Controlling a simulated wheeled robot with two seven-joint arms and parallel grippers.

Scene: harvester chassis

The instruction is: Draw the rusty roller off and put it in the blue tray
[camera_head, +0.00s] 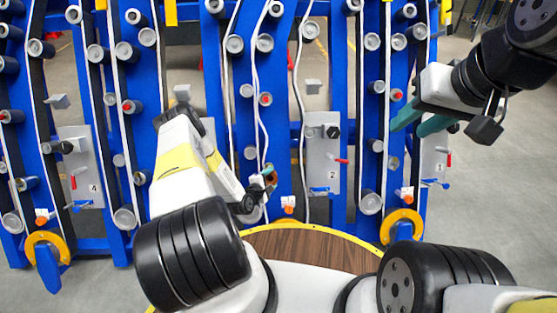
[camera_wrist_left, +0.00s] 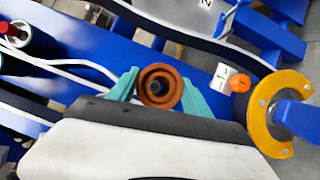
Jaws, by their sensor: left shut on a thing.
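The rusty roller (camera_wrist_left: 149,75) is a small orange-brown ring with a dark pin-like centre, seen end-on in the left wrist view. The teal fingers of my left gripper (camera_wrist_left: 158,92) are shut on it from both sides. In the head view the roller (camera_head: 270,175) shows small at the tip of my left gripper (camera_head: 264,181), in front of a blue upright. I cannot tell how far it sits on its pin. My right gripper (camera_head: 421,121) is empty, its teal fingers apart, before the right part of the frame. No blue tray can be made out.
The blue frame (camera_head: 219,80) carries several grey rollers, white belts and grey panels such as panel 2 (camera_head: 321,150). An orange knob (camera_wrist_left: 240,83) and a yellow ring (camera_wrist_left: 262,125) are right of the held roller. A round wooden top (camera_head: 315,245) lies below.

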